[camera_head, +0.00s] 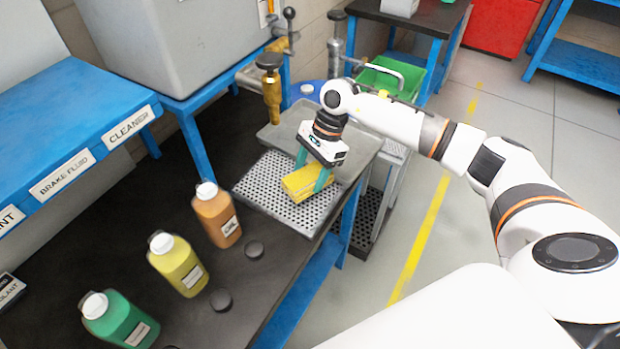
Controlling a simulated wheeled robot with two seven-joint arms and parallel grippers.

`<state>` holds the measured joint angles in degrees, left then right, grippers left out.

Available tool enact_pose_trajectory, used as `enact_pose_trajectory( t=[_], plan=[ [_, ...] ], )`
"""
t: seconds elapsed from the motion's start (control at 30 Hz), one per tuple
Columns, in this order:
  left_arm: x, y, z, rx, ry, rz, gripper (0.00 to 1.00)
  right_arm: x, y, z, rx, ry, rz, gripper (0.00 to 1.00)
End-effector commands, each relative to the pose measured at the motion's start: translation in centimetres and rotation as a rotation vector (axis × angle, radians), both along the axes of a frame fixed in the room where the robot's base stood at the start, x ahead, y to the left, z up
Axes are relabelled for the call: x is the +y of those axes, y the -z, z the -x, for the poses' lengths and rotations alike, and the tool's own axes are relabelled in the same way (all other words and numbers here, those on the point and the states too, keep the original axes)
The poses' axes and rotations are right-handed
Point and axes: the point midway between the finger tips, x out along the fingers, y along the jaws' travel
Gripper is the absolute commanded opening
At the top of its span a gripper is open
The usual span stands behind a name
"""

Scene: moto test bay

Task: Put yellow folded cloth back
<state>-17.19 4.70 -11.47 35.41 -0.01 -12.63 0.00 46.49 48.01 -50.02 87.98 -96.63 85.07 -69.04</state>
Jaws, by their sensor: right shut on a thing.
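The yellow folded cloth (299,184) is at the right end of the dark bench, over the perforated metal drain plate (262,186). My right gripper (313,176) reaches in from the right and points down, with its green fingers shut on the cloth, one on each side. The cloth looks slightly tilted. I cannot tell whether its underside touches the plate. My left gripper is not in view.
Orange (217,214), yellow (177,264) and green (118,318) bottles stand on the bench, with dark caps beside them. A labelled blue shelf (70,130) overhangs the left.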

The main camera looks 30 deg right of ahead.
Motion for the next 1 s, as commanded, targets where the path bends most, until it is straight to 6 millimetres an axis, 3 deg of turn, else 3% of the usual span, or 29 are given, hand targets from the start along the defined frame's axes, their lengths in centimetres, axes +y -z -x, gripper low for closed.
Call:
enact_pose_trajectory(
  t=[0.2, 0.57, 0.6, 0.7, 1.0],
  plan=[
    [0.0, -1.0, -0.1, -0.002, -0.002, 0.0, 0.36, 0.0, 2.9, 0.1, 0.004, 0.001, -0.001, 0.4],
    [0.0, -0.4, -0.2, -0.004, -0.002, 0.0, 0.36, 0.0, 3.6, 0.0, 0.0, -0.001, 0.001, 0.4],
    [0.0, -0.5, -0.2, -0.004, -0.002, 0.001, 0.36, 0.0, 3.5, 0.0, 0.0, -0.001, 0.001, 0.64],
    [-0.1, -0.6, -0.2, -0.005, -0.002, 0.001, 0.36, 0.0, 3.4, 0.1, 0.0, -0.001, 0.001, 0.81],
    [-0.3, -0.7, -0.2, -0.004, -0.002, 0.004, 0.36, 0.0, 3.3, 0.1, 0.001, -0.001, 0.0, 0.83]
  ],
)
